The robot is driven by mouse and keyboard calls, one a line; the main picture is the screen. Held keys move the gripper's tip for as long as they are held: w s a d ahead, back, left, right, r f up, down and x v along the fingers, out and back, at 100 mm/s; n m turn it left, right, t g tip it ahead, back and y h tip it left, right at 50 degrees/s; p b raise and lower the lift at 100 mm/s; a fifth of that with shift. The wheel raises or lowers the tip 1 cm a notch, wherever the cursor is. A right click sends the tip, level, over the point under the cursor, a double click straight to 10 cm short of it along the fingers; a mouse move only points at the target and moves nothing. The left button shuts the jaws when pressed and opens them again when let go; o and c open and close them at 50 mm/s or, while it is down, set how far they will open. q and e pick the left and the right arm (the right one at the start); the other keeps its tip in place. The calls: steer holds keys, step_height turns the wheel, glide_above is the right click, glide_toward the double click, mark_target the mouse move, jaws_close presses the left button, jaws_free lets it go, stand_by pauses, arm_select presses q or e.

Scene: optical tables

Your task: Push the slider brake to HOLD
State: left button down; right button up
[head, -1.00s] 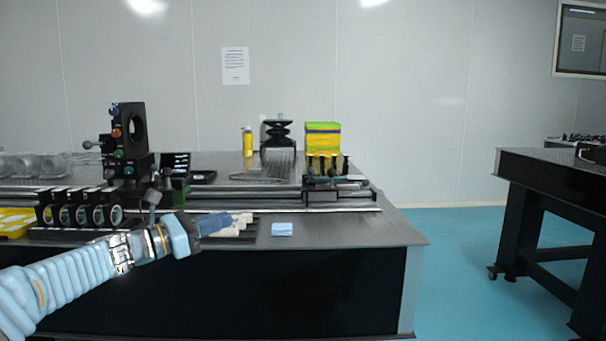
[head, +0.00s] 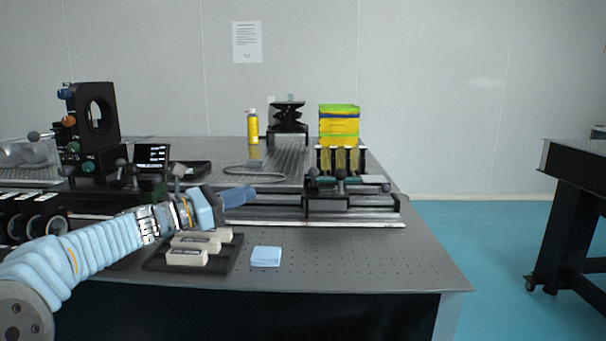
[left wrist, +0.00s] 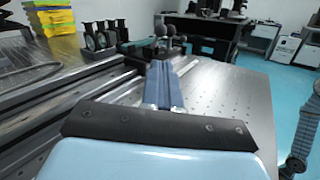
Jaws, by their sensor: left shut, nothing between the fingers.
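A rail (head: 270,208) runs along the optical table. A dark slider carriage (head: 322,204) sits on its right part, with dark ball-ended levers (head: 340,174) standing up from it. The levers also show in the left wrist view (left wrist: 170,32), beyond the fingertips. I cannot tell which part is the brake, and no HOLD mark is legible. My left gripper (head: 240,196) is shut and empty, in front of the rail and left of the carriage, apart from it. Its blue fingers (left wrist: 163,85) point toward the carriage in the left wrist view.
A black tray (head: 228,262) with pale blocks lies below my left gripper, beside a blue cloth (head: 266,256). A black optic mount (head: 95,125) stands at left. A yellow bottle (head: 252,126) and yellow-green stack (head: 339,124) stand behind. The front right tabletop (head: 370,262) is clear.

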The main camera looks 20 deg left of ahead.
mark_target(309, 174)
arm_select(q)
steer(key=p+x, duration=0.2)
steer(key=x, duration=1.2)
steer(key=shift+s+d+p, duration=0.1)
steer(key=shift+p, duration=0.2)
